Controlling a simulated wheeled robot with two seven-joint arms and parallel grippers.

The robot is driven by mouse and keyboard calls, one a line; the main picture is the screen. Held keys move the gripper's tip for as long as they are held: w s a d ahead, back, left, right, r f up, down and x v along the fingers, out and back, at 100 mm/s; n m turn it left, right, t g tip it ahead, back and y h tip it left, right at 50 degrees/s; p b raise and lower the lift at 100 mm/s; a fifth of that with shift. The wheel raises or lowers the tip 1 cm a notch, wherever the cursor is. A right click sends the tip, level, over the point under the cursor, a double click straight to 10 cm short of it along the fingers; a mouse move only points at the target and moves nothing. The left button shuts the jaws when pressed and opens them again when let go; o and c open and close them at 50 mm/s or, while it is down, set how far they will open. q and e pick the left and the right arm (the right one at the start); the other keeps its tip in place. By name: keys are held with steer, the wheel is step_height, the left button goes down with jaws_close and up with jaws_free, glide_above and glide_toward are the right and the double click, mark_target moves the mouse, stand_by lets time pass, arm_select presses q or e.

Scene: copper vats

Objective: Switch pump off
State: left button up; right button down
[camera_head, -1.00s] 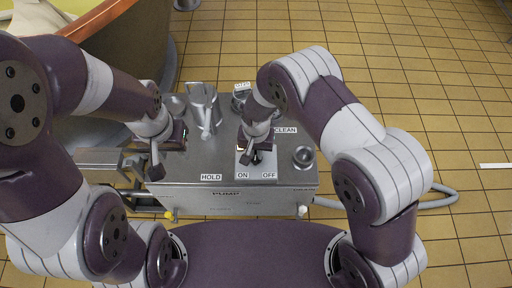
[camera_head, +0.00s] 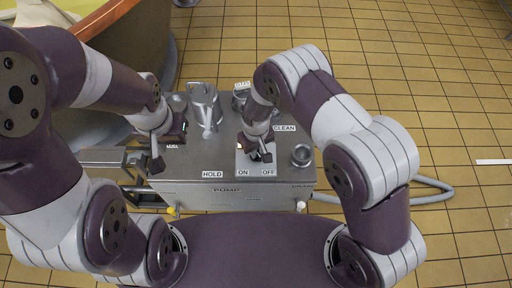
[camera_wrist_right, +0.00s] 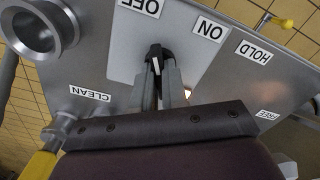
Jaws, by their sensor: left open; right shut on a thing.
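The pump unit is a steel box (camera_head: 230,200) with a pale switch plate (camera_head: 243,164) on its top, labelled ON and OFF at its front edge. In the right wrist view, a black knob (camera_wrist_right: 154,55) with a white mark stands on this plate (camera_wrist_right: 190,70), between the OFF and ON labels. My right gripper (camera_head: 262,153) is over the plate, and its fingers (camera_wrist_right: 160,88) are shut on the knob. The fingers hide part of the knob. The white mark points roughly between the two labels. My left gripper (camera_head: 157,160) is open and empty near the box's left edge.
A copper vat (camera_head: 130,45) is at the back left. A grey hose (camera_head: 430,195) runs right across the open tiled floor.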

stand_by(0.4)
steer(key=c, duration=1.2)
jaws_free()
steer(key=shift+o, duration=0.2)
step_height(320, 180, up, 13)
steer(key=p, duration=0.2)
steer(key=shift+f, duration=0.15)
